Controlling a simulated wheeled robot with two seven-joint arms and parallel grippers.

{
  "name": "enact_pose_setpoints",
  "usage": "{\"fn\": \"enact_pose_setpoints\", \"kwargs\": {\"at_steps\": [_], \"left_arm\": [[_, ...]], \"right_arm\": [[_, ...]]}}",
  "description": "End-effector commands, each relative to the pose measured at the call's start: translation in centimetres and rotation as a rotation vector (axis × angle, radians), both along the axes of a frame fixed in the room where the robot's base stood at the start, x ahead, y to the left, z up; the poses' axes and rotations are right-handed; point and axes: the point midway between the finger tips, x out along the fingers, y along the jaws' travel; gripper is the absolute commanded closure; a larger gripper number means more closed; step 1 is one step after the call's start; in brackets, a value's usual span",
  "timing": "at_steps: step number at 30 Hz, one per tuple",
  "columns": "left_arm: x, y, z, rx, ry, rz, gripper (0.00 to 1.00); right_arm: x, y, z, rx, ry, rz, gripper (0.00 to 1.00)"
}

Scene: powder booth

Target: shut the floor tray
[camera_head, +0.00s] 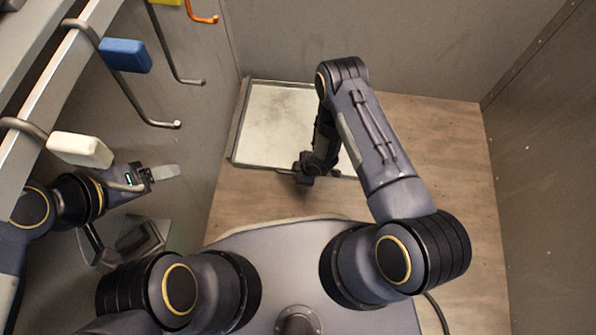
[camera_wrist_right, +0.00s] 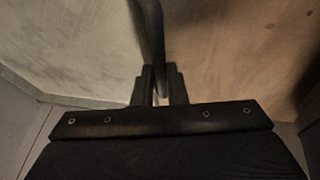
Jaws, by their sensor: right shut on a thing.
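The floor tray (camera_head: 270,125) is a pale, worn flat panel with a thin metal rim, low at the back left of the wooden floor. My right gripper (camera_head: 300,172) reaches down to its near edge. In the right wrist view, my right gripper (camera_wrist_right: 158,88) is shut on a dark bar, the tray handle (camera_wrist_right: 150,35). The tray's pale surface (camera_wrist_right: 70,45) lies left of the bar there. My right arm hides part of the tray in the head view. My left gripper (camera_head: 165,173) is at the left, away from the tray; its jaw gap is not clear.
Metal hooks with a blue block (camera_head: 125,55) and a white block (camera_head: 80,150) stick out from a rail at the left. Grey walls (camera_head: 400,45) enclose the floor. The wooden floor (camera_head: 440,150) at the right is clear.

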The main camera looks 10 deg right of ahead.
Motion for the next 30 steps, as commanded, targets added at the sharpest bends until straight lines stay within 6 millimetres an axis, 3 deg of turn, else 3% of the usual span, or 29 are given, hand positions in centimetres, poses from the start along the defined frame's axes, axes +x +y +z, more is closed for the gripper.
{"fn": "enact_pose_setpoints", "kwargs": {"at_steps": [14,15,19,30], "left_arm": [[0.00,0.00,-0.10,0.000,0.000,0.000,0.28],[0.00,0.00,-0.10,0.000,0.000,0.000,0.28],[0.00,0.00,-0.10,0.000,0.000,0.000,0.28],[0.00,0.00,0.47,0.000,0.000,0.000,0.28]], "right_arm": [[0.39,0.04,0.06,0.002,-0.008,-0.002,1.00],[0.41,0.03,0.07,0.002,-0.008,-0.002,0.82],[0.35,0.03,0.06,0.002,-0.007,-0.002,0.66],[-0.12,-0.21,0.87,0.000,-0.001,0.000,0.66]]}}
